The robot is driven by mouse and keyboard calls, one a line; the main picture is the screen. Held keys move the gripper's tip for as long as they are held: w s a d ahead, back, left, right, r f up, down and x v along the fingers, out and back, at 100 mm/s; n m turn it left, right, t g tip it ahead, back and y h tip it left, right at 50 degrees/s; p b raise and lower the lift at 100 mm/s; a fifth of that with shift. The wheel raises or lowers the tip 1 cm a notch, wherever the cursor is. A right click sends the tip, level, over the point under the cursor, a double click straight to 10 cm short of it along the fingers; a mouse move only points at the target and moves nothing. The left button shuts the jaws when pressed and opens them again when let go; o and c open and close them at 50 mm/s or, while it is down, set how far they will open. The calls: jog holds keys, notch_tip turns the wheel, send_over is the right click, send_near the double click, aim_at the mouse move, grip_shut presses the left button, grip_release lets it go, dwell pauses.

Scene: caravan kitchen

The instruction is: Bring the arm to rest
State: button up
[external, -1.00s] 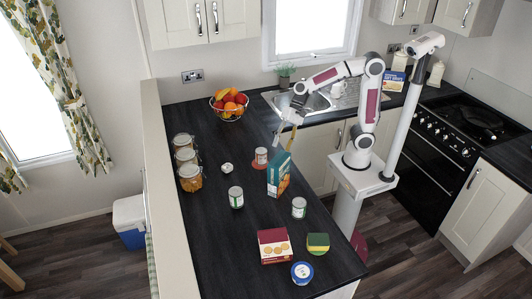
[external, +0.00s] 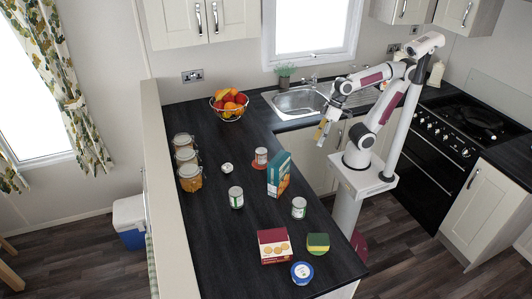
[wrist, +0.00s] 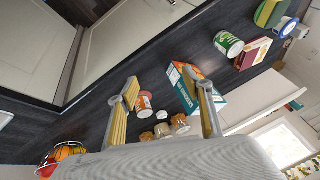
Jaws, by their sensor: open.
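My gripper (external: 323,130) hangs in the air to the right of the counter, beside the sink, pointing downward. It is clear of every object. In the wrist view my gripper (wrist: 167,112) shows two yellow-padded fingers spread wide apart with nothing held between them. My arm is folded back over its own base at the right of the counter.
The sink (external: 299,101) is behind.

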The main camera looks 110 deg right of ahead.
jog(key=shift+s+d+f+n+t+h, duration=0.1)
jog(key=shift+s+d+f+n+h, duration=0.1)
jog(key=shift+s+n, duration=0.55)
jog(key=shift+s+d+f+n+t+h, duration=0.1)
jog(key=shift+s+d+n+h, duration=0.1)
jog(key=shift+s+n, duration=0.6)
jog(key=shift+s+d+f+n+t+h, duration=0.15)
jog(key=shift+s+n, duration=0.3)
jog(key=shift+s, duration=0.55)
